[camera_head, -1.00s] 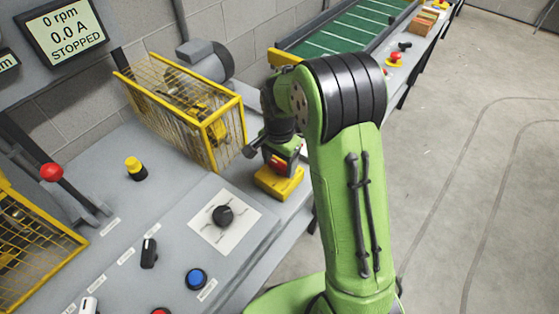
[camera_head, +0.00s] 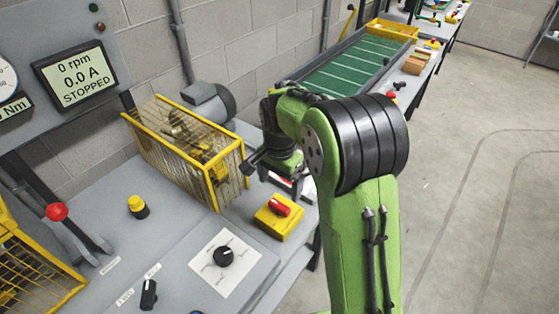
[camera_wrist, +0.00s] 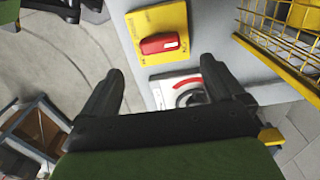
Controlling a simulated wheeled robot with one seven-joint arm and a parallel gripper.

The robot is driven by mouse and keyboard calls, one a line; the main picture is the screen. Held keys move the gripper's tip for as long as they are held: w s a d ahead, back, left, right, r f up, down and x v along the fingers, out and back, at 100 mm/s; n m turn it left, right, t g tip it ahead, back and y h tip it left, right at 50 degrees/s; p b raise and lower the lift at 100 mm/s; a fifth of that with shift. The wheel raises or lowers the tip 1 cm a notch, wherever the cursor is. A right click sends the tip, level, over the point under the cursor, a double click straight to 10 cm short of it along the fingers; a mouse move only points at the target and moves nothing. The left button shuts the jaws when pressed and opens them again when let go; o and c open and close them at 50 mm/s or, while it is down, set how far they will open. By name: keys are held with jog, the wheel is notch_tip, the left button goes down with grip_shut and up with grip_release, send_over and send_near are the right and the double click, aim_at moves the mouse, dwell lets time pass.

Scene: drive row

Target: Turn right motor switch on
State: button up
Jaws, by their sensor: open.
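A yellow switch box with a red rotary handle (camera_head: 279,208) sits at the right end of the grey bench. In the wrist view its yellow plate (camera_wrist: 130,22) carries small dark lettering, and the red handle (camera_wrist: 160,43) lies roughly across the picture. My gripper (camera_head: 255,167) is open and empty, above and behind this switch in the head view. In the wrist view the open fingers (camera_wrist: 163,72) point toward the switch, with the handle beyond the fingertips and not touched. A white plate with a dark knob and a red arc (camera_wrist: 186,92) shows between the fingers.
A yellow mesh guard (camera_head: 222,180) covers machinery left of the switch. A black knob (camera_head: 223,256), a yellow button (camera_head: 137,206) and a red-knobbed lever (camera_head: 57,212) stand on the bench. The display (camera_head: 74,75) reads 0 rpm, 0.0 A, STOPPED. The floor at right is clear.

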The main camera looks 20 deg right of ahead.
notch_tip(320, 180, up, 7)
jog(key=p, duration=0.1)
jog(key=shift+r, duration=0.15)
